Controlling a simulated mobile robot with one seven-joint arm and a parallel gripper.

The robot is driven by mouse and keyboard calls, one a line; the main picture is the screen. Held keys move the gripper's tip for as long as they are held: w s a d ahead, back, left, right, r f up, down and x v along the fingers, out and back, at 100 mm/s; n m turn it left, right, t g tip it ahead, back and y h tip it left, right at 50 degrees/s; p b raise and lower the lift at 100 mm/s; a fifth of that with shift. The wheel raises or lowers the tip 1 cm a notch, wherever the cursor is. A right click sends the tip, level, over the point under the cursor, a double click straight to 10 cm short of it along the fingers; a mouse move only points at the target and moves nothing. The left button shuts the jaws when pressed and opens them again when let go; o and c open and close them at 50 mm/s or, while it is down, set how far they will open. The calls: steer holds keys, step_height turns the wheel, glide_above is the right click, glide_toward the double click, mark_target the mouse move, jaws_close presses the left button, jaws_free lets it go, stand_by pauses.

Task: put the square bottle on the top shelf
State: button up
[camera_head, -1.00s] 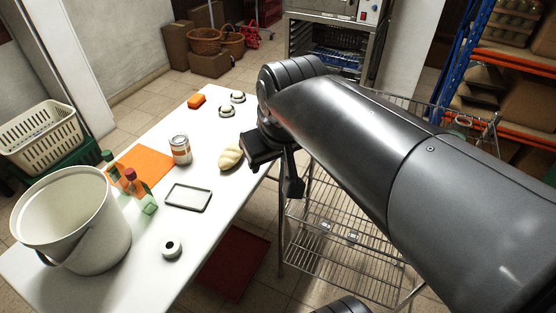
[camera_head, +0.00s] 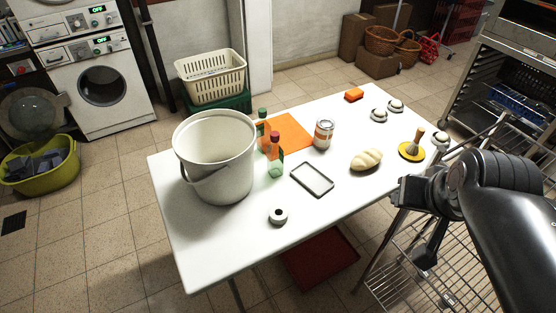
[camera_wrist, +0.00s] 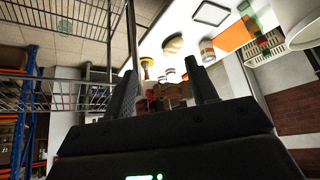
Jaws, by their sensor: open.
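Two greenish bottles stand upright on the white table, close to the bucket. The nearer bottle (camera_head: 276,167) has a red cap and an orange label and looks flat-sided. The farther bottle (camera_head: 262,131) has a green cap and is partly hidden; I cannot be sure which one is square. My gripper (camera_head: 416,224) is open and empty at the table's right edge, well apart from both bottles. Its fingers also show open in the wrist view (camera_wrist: 163,88). A wire rack (camera_head: 425,270) stands right of the table; my arm hides much of its upper part.
A white bucket (camera_head: 216,158) stands left of the bottles.

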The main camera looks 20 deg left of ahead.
steer(key=w+a+f+n+t+y, duration=0.1)
steer(key=w+a, duration=0.3)
steer(key=w, duration=0.2)
steer(key=w+a+f+t+y, duration=0.1)
steer(key=w+a, duration=0.2)
steer(key=w, duration=0.3)
steer(key=n+t+y, duration=0.2)
steer(key=t+y, duration=0.1)
steer(key=t, duration=0.5)
glide_toward(275, 134)
step_height(275, 134, down, 3)
steer(key=w, duration=0.2)
steer(key=shift+t, duration=0.3)
steer(key=x, duration=0.5)
steer(key=shift+r, duration=0.2)
steer(key=shift+a+x, duration=0.2)
steer(key=shift+x, duration=1.1)
steer(key=shift+a+x, duration=0.15)
steer(key=shift+x, duration=1.2)
steer(key=shift+s+r, duration=0.1)
steer(key=shift+s, duration=0.05)
steer(key=shift+c, duration=0.5)
jaws_close()
